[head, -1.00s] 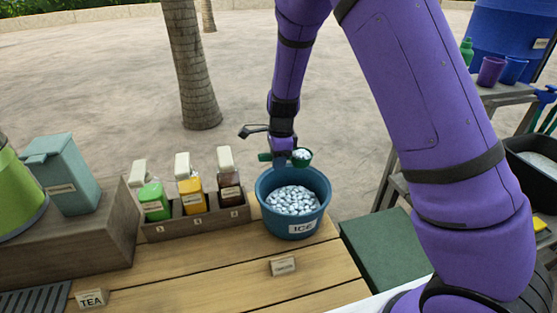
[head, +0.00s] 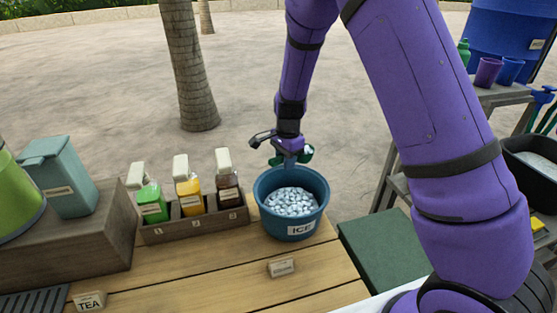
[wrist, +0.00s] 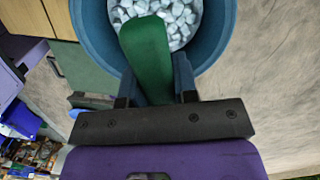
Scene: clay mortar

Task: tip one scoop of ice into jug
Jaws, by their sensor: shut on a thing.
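My gripper (head: 289,156) is shut on a green scoop (head: 306,154) and holds it above the back rim of the blue ice tub (head: 267,212). The tub holds many pale ice pieces (head: 292,202) and carries an ICE label. I cannot pick out the jug with certainty; a teal lidded container (head: 62,178) stands on the wooden box at left.
A wooden rack (head: 195,226) with green, yellow and brown bottles stands left of the tub. A small sign (head: 282,267) stands in front of it. A TEA sign (head: 89,301) is at front left. A shelf with cups (head: 488,71) is at right.

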